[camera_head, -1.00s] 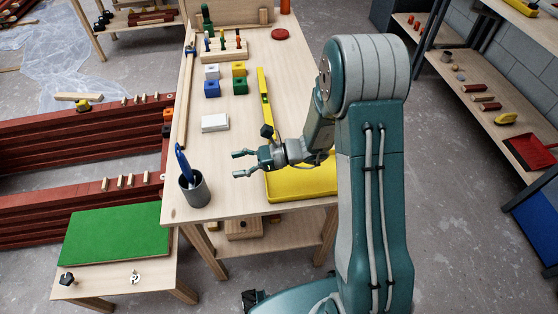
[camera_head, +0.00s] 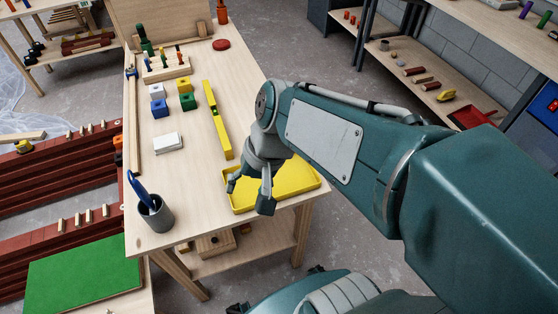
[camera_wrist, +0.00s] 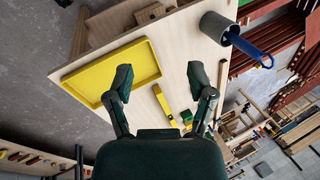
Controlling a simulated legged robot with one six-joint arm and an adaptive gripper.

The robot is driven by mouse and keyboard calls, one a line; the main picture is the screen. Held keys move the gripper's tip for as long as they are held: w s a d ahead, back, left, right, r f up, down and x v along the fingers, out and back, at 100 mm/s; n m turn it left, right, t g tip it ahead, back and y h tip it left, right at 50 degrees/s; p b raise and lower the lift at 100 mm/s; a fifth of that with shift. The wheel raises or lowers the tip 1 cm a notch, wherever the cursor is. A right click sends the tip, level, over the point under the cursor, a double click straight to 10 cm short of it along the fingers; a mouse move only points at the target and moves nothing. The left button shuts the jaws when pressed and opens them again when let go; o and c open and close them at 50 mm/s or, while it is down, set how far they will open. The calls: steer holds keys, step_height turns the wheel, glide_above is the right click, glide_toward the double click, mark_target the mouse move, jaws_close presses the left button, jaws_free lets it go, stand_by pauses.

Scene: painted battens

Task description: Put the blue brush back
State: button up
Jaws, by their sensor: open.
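The blue brush (camera_head: 139,191) leans in a dark grey cup (camera_head: 158,218) at the near left corner of the wooden bench. In the wrist view the brush (camera_wrist: 250,48) sticks out of the cup (camera_wrist: 212,28) at the upper right; its lower end is hidden inside the cup. My gripper (camera_head: 249,192) is open and empty, fingers pointing down above the left part of a yellow tray (camera_head: 300,186). It is well to the right of the cup. The wrist view shows both fingers (camera_wrist: 160,80) spread apart, with the tray (camera_wrist: 88,82) to their left.
A yellow level (camera_head: 219,135) lies behind the tray. A white block (camera_head: 169,143), several coloured cubes and a tool rack (camera_head: 166,67) stand farther back. A green board (camera_head: 85,275) is on a low table at left. Bench surface between cup and tray is clear.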

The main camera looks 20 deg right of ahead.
steer(key=s+d+r+n+t+h, duration=0.3)
steer(key=d+r+t, duration=0.1)
steer(key=d+r, duration=0.1)
steer(key=shift+d+n+h, duration=0.3)
steer(key=shift+d+h, duration=0.05)
steer(key=shift+h, duration=0.05)
stand_by(0.9)
